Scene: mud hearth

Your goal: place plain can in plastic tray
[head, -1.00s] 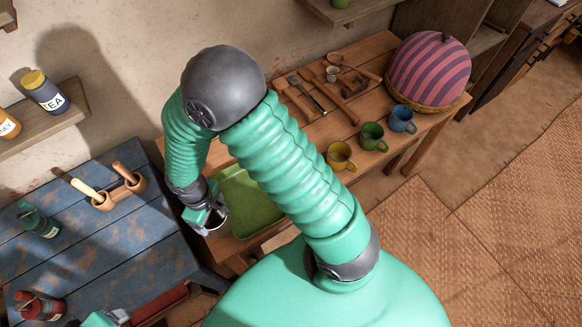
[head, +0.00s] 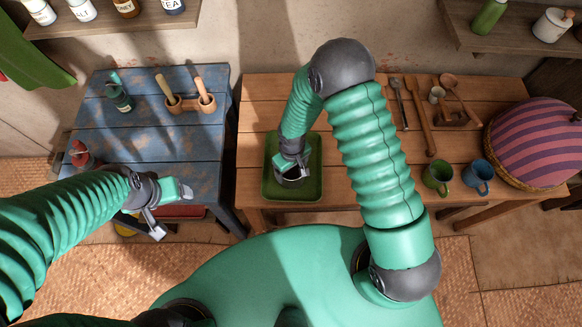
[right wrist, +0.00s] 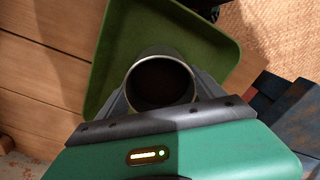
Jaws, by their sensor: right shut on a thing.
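The plain can (head: 292,174) is grey metal with a dark open top. My right gripper (head: 291,168) is shut on it, and the can is over the green plastic tray (head: 313,187) on the wooden table. In the right wrist view, the round mouth of the can (right wrist: 160,60) sits between the two fingers, with the tray (right wrist: 110,55) behind it. I cannot tell whether the can's base touches the tray floor. My left gripper (head: 158,218) hangs in front of the blue table, away from the can; its finger gap does not show clearly.
The wooden table (head: 260,107) holds a green mug (head: 437,178), a blue mug (head: 478,178), wooden utensils (head: 420,110) and a striped dome (head: 540,140). The blue table (head: 140,135) at left holds bottles and a wooden holder (head: 190,103).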

